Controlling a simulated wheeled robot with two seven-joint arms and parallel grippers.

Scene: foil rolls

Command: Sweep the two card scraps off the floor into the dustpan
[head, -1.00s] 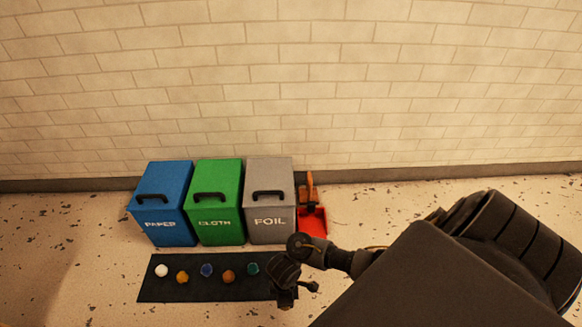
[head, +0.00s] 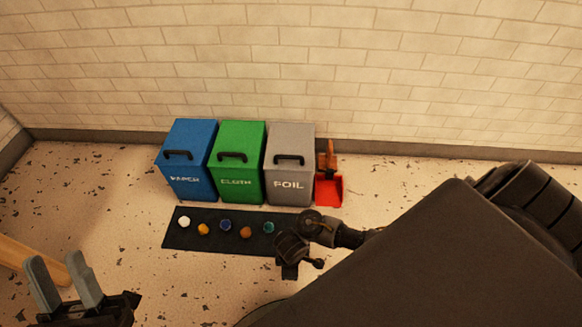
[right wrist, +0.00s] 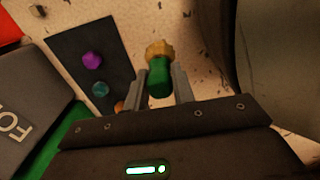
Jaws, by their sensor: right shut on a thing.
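The red dustpan (head: 330,190) lies on the floor right of the grey bin. An orange-brown upright thing (head: 327,160), perhaps a brush, is behind it. Part of a red thing, likely the dustpan, shows in the right wrist view (right wrist: 9,27). My right gripper (right wrist: 162,82) is shut on a green piece (right wrist: 160,80) with a knobbly gold end; whether these are one thing I cannot tell. My left gripper (head: 58,262) is open and empty at the lower left.
Blue PAPER (head: 188,135), green CLOTH (head: 238,135) and grey FOIL (head: 290,140) bins stand by the brick wall. A dark mat (head: 180,240) with several small coloured lumps lies before them. A wooden edge (head: 20,255) is at the left. Floor left of the bins is clear.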

